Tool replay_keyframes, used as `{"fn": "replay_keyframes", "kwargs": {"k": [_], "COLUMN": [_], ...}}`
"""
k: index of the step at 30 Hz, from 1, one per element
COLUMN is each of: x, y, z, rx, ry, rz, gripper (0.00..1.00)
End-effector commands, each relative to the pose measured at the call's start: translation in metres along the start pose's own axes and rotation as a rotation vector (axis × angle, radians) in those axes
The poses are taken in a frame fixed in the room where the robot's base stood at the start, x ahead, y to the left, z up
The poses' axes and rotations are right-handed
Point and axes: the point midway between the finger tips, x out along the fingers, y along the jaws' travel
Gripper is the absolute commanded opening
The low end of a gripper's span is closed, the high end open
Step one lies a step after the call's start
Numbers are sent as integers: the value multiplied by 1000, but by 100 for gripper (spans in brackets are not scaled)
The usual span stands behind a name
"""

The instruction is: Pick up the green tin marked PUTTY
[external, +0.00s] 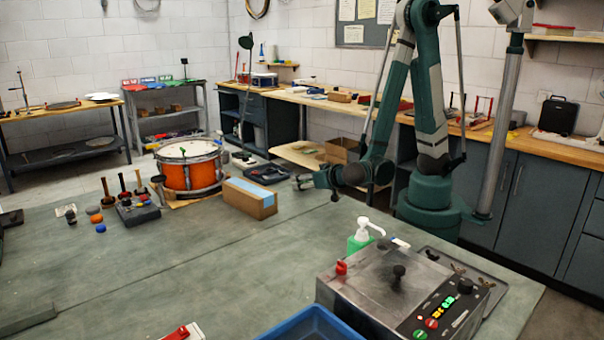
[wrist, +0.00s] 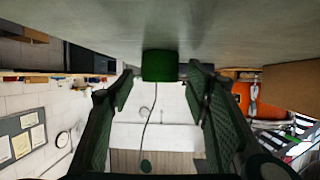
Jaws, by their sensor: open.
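In the wrist view, which is upside down, a plain green tin (wrist: 159,66) stands on the bench top, straight ahead of my gripper (wrist: 162,83). The two fingers are spread wide, one to each side of the tin's line, with the tin just beyond or at their tips. I cannot tell whether either finger touches it. No PUTTY lettering can be read. In the external view my gripper (external: 304,181) is low over the far edge of the bench, right of the cardboard box. The tin cannot be made out there.
An orange drum (external: 189,174) and a cardboard box (external: 250,199) stand left of my gripper. A metal machine (external: 405,290), a green pump bottle (external: 361,240) and a blue tray (external: 310,325) are at front right. The middle bench is clear.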

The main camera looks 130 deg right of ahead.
Motion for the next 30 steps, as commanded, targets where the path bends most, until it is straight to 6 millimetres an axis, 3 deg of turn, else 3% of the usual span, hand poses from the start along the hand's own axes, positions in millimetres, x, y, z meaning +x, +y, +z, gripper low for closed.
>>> {"fn": "replay_keyframes", "kwargs": {"k": [9, 17, 30], "x": [0, 0, -1], "y": [0, 0, 0], "z": [0, 0, -3], "rx": [0, 0, 0], "ry": [0, 0, 0], "rz": [0, 0, 0], "gripper": [48, 17, 17]}}
